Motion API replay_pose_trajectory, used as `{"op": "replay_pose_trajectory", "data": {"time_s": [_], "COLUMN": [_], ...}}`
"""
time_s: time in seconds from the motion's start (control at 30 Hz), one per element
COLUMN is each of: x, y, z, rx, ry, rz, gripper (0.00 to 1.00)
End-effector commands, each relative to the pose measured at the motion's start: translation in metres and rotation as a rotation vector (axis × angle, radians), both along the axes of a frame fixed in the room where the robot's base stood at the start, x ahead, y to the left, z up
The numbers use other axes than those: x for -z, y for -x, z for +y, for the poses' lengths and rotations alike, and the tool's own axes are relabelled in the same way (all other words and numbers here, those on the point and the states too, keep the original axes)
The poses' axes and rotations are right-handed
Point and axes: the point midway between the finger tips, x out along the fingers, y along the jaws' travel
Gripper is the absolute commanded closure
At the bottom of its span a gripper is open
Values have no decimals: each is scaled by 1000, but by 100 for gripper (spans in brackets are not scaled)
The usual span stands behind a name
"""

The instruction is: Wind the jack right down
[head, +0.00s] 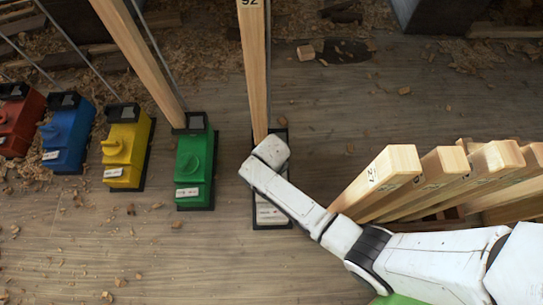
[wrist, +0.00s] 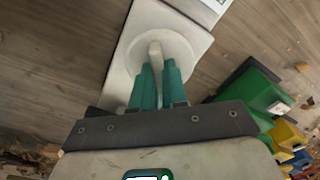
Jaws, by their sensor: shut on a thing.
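The white jack (head: 270,214) stands on the floor on a dark base, mostly hidden under my arm in the head view. In the wrist view its pale body (wrist: 185,25) shows a round dial with a raised upright grip (wrist: 154,54) across it. My gripper (wrist: 157,70) has its two green fingers closed on that grip. In the head view my gripper is hidden beneath my wrist. A wooden post (head: 255,75) marked 92 rises from the jack's far end; its foot is partly hidden by my arm.
Green (head: 194,165), yellow (head: 125,150), blue (head: 68,135) and red (head: 18,120) jacks stand in a row to the left. Several wooden posts (head: 385,175) lean close on the right, near my arm. Shavings litter the floor; the front left is fairly clear.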

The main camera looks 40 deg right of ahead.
Motion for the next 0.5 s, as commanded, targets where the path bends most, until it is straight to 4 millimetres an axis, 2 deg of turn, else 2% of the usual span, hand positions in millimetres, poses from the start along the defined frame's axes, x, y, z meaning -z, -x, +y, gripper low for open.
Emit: {"op": "replay_pose_trajectory", "data": {"time_s": [0.27, 0.5], "x": [-4, -4], "y": [0, 0], "z": [0, 0], "rx": [-114, -315], "ry": [0, 0], "rz": [2, 2], "gripper": [100, 100]}}
